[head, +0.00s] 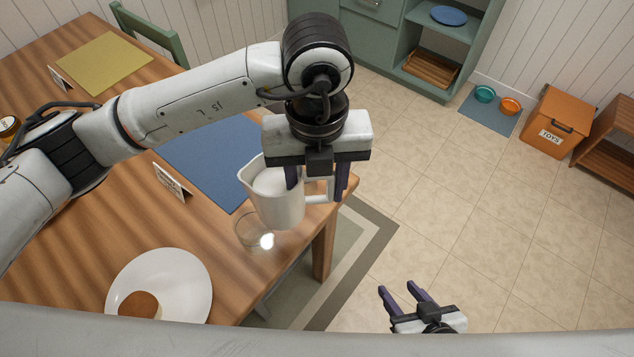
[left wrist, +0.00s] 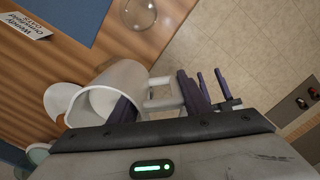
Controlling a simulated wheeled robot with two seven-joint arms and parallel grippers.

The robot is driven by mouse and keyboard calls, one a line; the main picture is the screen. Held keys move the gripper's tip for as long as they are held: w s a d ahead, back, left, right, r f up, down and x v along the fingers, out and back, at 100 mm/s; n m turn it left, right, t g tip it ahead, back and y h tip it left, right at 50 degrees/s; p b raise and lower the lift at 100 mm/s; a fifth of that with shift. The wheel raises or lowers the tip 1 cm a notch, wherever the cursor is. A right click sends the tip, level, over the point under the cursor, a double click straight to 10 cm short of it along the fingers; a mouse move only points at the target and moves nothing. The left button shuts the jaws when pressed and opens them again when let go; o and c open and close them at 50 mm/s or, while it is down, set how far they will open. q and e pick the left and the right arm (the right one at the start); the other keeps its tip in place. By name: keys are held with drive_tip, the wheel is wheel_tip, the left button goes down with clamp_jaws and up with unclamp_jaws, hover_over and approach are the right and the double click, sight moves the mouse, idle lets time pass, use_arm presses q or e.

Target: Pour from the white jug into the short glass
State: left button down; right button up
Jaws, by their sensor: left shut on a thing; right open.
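The white jug (head: 278,207) is in my left gripper (head: 318,190), above the table's near right corner. The gripper is shut at the handle side, with one finger inside the mouth and the other beyond the handle. The jug (left wrist: 108,82) also shows in the left wrist view, with its mouth toward the camera. It looks roughly upright; any slight tilt is hard to judge. The short glass (head: 247,232), clear with a bright spot, stands on the table just below the jug in the head view, partly covered by it. My right gripper (head: 402,288) is open and empty over the floor.
The wooden table (head: 100,215) holds a white plate (head: 190,275) with a brown round item, a blue mat (head: 205,150), a folded card (head: 170,180) and a yellow mat (head: 105,62). The table edge is close to the glass. Tiled floor lies open to the right.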

use_arm(q)
drive_tip(key=shift+d+f+h+b, duration=0.25)
drive_tip(key=shift+f+h+b, duration=0.35)
drive_tip(key=shift+b, duration=0.25)
drive_tip(key=shift+d+r+h, duration=0.25)
drive_tip(key=shift+r+h, duration=0.45)
drive_tip(key=shift+w+d+f+t+h+b, duration=0.15)
drive_tip(key=shift+t+h+b, duration=0.15)
drive_tip(key=shift+h+b, duration=0.4)
drive_tip(key=shift+f+b, duration=0.4)
drive_tip(key=shift+b, duration=0.35)
drive_tip(key=shift+f+h+b, duration=0.3)
drive_tip(key=shift+h+b, duration=0.2)
drive_tip(key=shift+b, duration=0.2)
drive_tip(key=shift+r+h+b, duration=0.25)
drive_tip(key=shift+h+b, duration=0.35)
drive_tip(key=shift+b, duration=0.05)
drive_tip(key=shift+r+t+b, duration=0.2)
drive_tip(key=shift+t+b, duration=0.1)
drive_tip(key=shift+b, duration=0.15)
drive_tip(key=shift+r+h+b, duration=0.3)
drive_tip(key=shift+h+b, duration=0.6)
drive_tip(key=shift+r+b, duration=0.15)
drive_tip(key=shift+b, duration=0.25)
use_arm(e)
wheel_tip(320, 180, down, 8)
drive_tip(key=w+a, duration=0.1)
drive_tip(key=a, duration=0.1)
drive_tip(key=shift+r, duration=0.25)
